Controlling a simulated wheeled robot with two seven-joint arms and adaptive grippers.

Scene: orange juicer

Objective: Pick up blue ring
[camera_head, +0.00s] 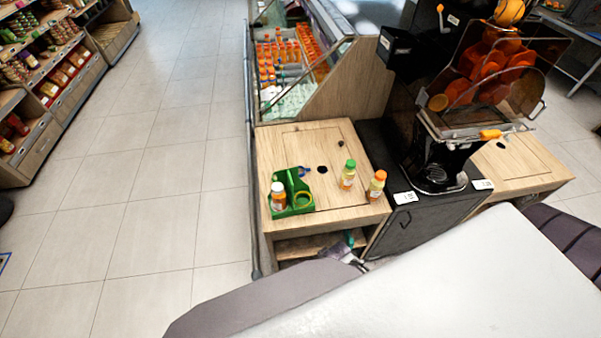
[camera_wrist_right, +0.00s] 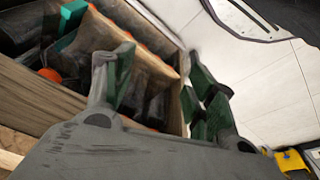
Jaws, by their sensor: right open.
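My left gripper is not in view.
A green-capped bottle (camera_head: 348,175) and an orange-capped bottle (camera_head: 377,186) stand to the right. The black juicer (camera_head: 440,150) rises beyond them. Open tiled floor (camera_head: 150,170) lies left of the counter.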

